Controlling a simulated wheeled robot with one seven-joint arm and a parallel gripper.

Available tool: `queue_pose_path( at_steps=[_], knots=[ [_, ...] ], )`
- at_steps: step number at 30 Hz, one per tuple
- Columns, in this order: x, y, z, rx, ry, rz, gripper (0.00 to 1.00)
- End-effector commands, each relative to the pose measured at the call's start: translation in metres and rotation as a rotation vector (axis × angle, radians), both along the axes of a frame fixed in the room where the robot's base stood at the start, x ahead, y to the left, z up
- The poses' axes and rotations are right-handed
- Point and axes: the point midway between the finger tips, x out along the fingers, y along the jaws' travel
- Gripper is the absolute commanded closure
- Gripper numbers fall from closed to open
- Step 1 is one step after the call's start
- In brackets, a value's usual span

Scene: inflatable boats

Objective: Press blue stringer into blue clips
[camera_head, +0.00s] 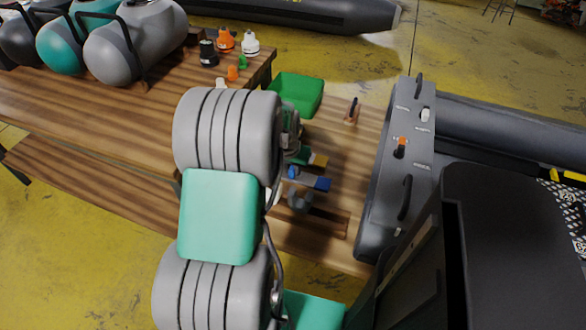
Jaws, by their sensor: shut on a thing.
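My gripper (291,152) shows only in part, past the right edge of my large grey and teal arm links, above the wooden bench. It is shut, and its fingertips are mostly hidden. A blue piece (316,182), which looks like the blue stringer, sticks out to the right beside it. A smaller bright blue bit (293,172) shows at its left end; I cannot tell if this is a blue clip. My arm hides the rest, so I cannot tell whether stringer and clips touch.
A yellow-brown piece (318,160) and a grey hooked piece (300,200) flank the blue one. A green bin (297,94), small valves (226,42) and grey and teal cylinders (135,42) stand behind. A grey inflatable tube with a panel (398,165) borders the right.

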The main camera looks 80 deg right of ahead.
Motion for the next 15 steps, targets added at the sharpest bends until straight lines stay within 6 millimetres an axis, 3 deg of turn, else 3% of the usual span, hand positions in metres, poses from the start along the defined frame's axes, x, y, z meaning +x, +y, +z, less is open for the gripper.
queue_pose_path(
  at_steps=[15],
  knots=[
    [0.001, -0.002, 0.054, -0.006, -0.001, 0.002, 1.00]
  ],
)
